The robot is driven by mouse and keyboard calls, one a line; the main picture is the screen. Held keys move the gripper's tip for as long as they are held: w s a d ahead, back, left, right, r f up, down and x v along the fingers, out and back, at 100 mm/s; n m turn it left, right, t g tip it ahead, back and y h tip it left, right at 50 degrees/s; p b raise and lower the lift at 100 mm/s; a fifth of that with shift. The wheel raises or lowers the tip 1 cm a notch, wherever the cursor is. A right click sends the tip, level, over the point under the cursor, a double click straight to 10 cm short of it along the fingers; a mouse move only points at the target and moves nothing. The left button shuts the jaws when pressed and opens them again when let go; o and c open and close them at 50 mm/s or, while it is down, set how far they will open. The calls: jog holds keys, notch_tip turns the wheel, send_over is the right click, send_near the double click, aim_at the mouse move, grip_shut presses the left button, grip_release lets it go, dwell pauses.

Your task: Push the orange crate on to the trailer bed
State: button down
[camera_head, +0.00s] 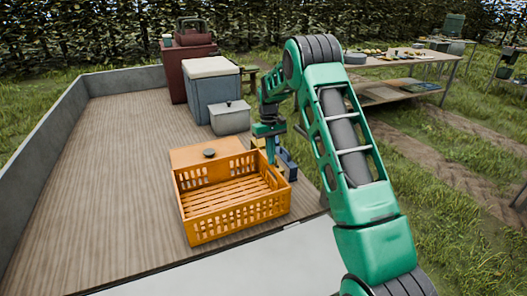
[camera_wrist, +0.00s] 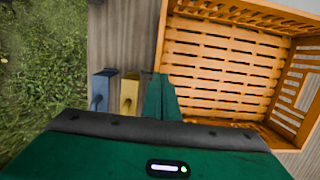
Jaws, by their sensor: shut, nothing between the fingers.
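The orange crate (camera_head: 222,222) is an empty slatted box. It stands upright on the wooden trailer bed (camera_head: 110,185), close to the bed's near edge. My gripper (camera_head: 272,158) is shut and empty, pointing down at the crate's right side near its far corner. In the wrist view my shut green fingers (camera_wrist: 160,97) lie beside the outer wall of the crate (camera_wrist: 228,57). I cannot tell whether they touch it.
Blue (camera_wrist: 102,91) and yellow (camera_wrist: 129,94) items are beside my fingers. A grey box (camera_head: 230,118), a blue cooler (camera_head: 212,88) and a red box (camera_head: 189,66) stand farther back. The bed's left side is clear, up to a grey sidewall (camera_head: 45,140).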

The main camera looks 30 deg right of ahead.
jog(key=w, duration=0.9)
jog(key=shift+w+d, duration=0.15)
